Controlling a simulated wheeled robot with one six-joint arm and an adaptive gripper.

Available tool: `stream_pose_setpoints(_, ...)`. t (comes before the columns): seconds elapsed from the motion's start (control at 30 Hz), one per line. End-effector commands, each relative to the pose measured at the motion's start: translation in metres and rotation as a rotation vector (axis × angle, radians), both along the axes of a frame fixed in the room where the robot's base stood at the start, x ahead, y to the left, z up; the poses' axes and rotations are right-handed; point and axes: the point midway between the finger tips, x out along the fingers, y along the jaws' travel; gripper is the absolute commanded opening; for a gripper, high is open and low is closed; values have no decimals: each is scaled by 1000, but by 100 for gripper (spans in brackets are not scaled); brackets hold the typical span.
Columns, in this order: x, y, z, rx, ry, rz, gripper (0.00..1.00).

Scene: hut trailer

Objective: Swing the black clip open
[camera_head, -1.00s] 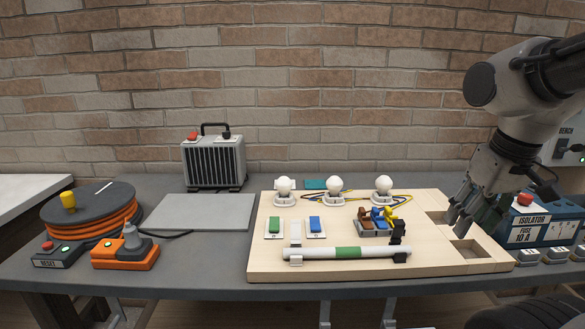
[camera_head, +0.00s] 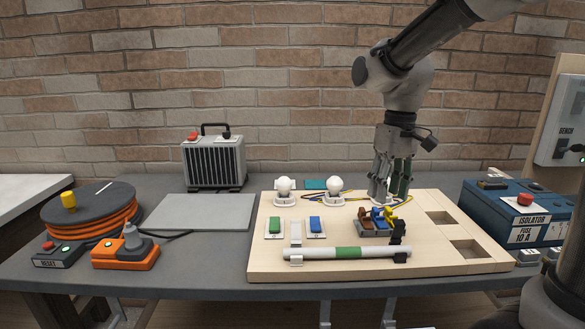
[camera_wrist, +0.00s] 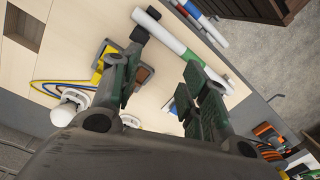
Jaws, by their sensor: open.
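The black clip (camera_head: 398,232) is at the right end of a white tube with a green band (camera_head: 320,253) on the wooden board. Its dark upper part stands up above the tube; I cannot tell whether it is latched. It also shows in the wrist view (camera_wrist: 139,35), beside the tube's end. A white clip (camera_head: 296,232) is at the tube's left end. My gripper (camera_head: 383,192) points down, open and empty, behind the coloured levers and hiding the right lamp. In the wrist view my fingers (camera_wrist: 165,68) are spread, with bare board and part of the tube between them.
A block of brown, blue and yellow levers (camera_head: 370,228) stands between my gripper and the black clip. Two white lamps (camera_head: 334,187), wires, and green and blue switches (camera_head: 315,226) lie to the left. The board's right side has two empty recesses (camera_head: 466,250).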

Motion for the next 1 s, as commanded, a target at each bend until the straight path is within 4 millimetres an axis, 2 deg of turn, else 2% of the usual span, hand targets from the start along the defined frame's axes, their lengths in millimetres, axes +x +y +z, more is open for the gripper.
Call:
stream_pose_setpoints(0.5,61,70,-21,21,148,209,45)
stream_pose_setpoints(1.0,106,144,-45,84,295,474,45)
